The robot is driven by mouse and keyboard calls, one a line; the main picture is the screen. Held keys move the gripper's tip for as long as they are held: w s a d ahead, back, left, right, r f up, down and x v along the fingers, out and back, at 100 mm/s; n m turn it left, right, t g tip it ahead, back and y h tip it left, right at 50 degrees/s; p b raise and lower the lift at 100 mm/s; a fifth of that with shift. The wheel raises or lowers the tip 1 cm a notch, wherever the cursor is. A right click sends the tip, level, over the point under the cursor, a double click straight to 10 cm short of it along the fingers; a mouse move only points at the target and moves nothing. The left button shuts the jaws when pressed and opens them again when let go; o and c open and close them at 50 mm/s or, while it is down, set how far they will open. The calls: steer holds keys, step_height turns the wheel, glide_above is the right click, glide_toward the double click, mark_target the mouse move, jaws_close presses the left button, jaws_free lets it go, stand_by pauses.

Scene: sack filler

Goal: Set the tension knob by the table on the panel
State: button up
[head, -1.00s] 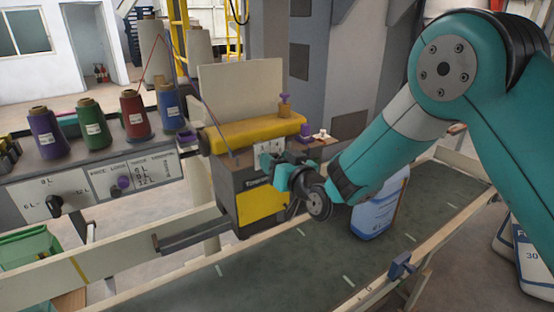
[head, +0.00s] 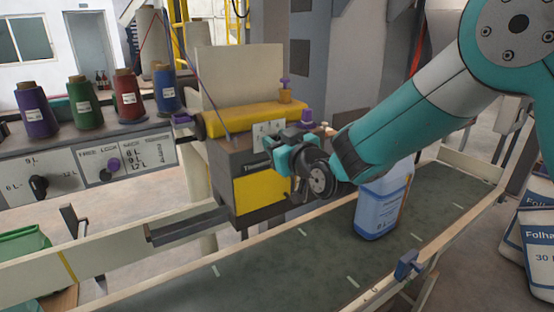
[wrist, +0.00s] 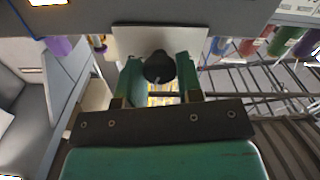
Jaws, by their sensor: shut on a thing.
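My gripper (head: 272,146) is at the small white plate (head: 260,129) on the yellow and dark grey machine head. In the wrist view my gripper (wrist: 159,75) has its two teal fingers shut on a black knob (wrist: 158,67) with a light pointer mark. The knob stands in front of the white plate (wrist: 192,42). In the head view my gripper hides this knob and part of the plate.
A black selector knob (head: 39,183) sits on the left panel among litre marks. Several thread cones stand above, such as the red one (head: 129,98). A blue-white jug (head: 381,208) stands on the dark conveyor (head: 310,270), below my arm. Filled sacks (head: 535,235) stand at right.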

steer(key=n+b, duration=0.3)
steer(key=b, duration=0.1)
steer(key=shift+f+b, duration=0.1)
steer(key=shift+b, duration=0.25)
steer(key=shift+n, duration=0.3)
steer(key=o, duration=0.9)
steer(key=shift+s, duration=0.1)
steer(key=b+v, duration=0.5)
steer(key=v, duration=1.2)
steer(key=shift+s+d, duration=0.15)
steer(key=shift+d, duration=0.05)
